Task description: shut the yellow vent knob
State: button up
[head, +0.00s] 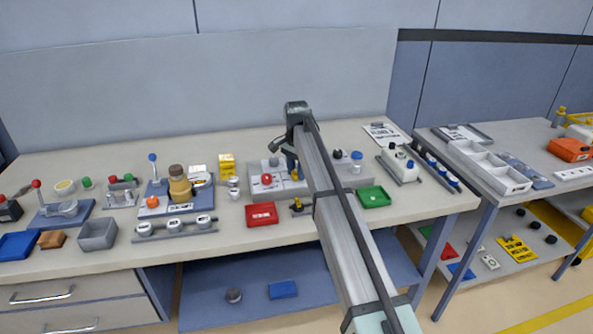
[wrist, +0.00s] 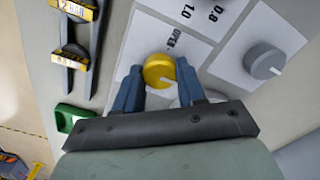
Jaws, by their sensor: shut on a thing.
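The yellow vent knob (wrist: 158,68) sits on a white plate (wrist: 160,38) in the wrist view. The plate is printed "OPEN", "1.0" and "0.8". A small white mark shows on the knob's lower right. My gripper (wrist: 160,82) is shut on the knob, with one blue finger on each side of it. In the head view my gripper (head: 291,163) is over the grey panel unit at the back of the bench.
A grey knob (wrist: 265,61) stands on another white plate to the right in the wrist view. In the head view a red-topped part (head: 266,179) is left of my gripper. A red tray (head: 262,214) and a green tray (head: 374,196) lie nearer the bench front.

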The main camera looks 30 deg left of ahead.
dwell(0.4)
jog(key=o, duration=1.1)
jog(key=shift+c, duration=0.2)
jog(key=shift+r, duration=0.1)
notch_tip(320, 180, up, 14)
